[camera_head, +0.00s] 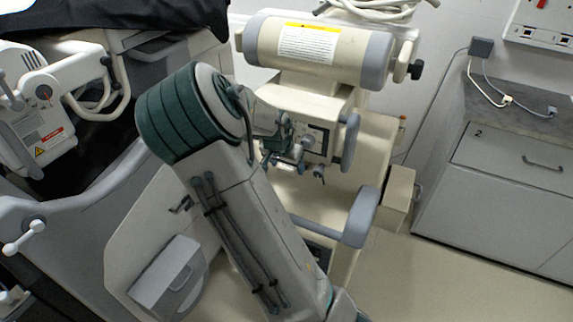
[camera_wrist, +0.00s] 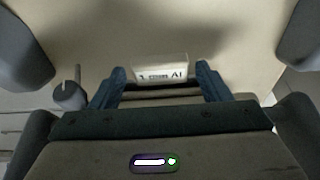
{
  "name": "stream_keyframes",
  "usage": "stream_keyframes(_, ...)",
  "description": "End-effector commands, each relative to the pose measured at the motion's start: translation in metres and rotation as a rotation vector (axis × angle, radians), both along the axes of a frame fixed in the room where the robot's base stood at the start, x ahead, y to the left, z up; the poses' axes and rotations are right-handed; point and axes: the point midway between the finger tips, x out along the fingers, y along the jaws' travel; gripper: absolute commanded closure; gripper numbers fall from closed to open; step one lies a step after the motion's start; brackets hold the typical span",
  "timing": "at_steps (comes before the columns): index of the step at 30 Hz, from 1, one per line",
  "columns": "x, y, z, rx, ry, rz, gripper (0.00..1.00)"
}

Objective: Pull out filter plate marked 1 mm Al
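The filter plate (camera_wrist: 160,74) shows in the wrist view as a pale tab with dark lettering that reads 1 mm Al. My gripper (camera_wrist: 161,68) has its two dark blue fingers on either side of this tab. The fingers are spread wide, with a narrow gap at the tab's right side, so the gripper looks open. Whether the left finger touches the tab is hard to tell. In the head view, my arm's end reaches the cream machine's (camera_head: 380,145) front, and the plate cannot be made out there.
A cream cylinder (camera_head: 315,50) with grey ends lies above the work spot. Grey padded handles (camera_head: 361,218) stick out close to my arm. A grey drawer cabinet (camera_head: 505,185) stands at right, with clear floor (camera_head: 455,285) before it.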

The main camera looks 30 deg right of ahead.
Motion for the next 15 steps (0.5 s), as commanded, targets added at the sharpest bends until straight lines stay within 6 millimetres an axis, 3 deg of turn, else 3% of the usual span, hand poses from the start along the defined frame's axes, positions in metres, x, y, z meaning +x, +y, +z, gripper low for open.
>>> stream_keyframes(1, 0.0000, 0.0000, 0.0001, 0.000, 0.000, 0.000, 0.45)
stream_keyframes(4, -0.0001, 0.0001, 0.0001, 0.000, 0.000, 0.000, 0.70)
stream_keyframes(5, -0.0001, 0.0001, 0.0001, 0.000, 0.000, 0.000, 0.71)
stream_keyframes(6, -0.0001, 0.0001, 0.0001, 0.000, 0.000, 0.000, 0.52)
stream_keyframes(8, -0.0001, 0.0001, 0.0001, 0.000, 0.000, 0.000, 0.68)
stream_keyframes(9, -0.0001, 0.0001, 0.0001, 0.000, 0.000, 0.000, 0.71)
stream_keyframes(15, -0.0014, 0.0021, 0.0008, 0.000, 0.000, 0.001, 0.72)
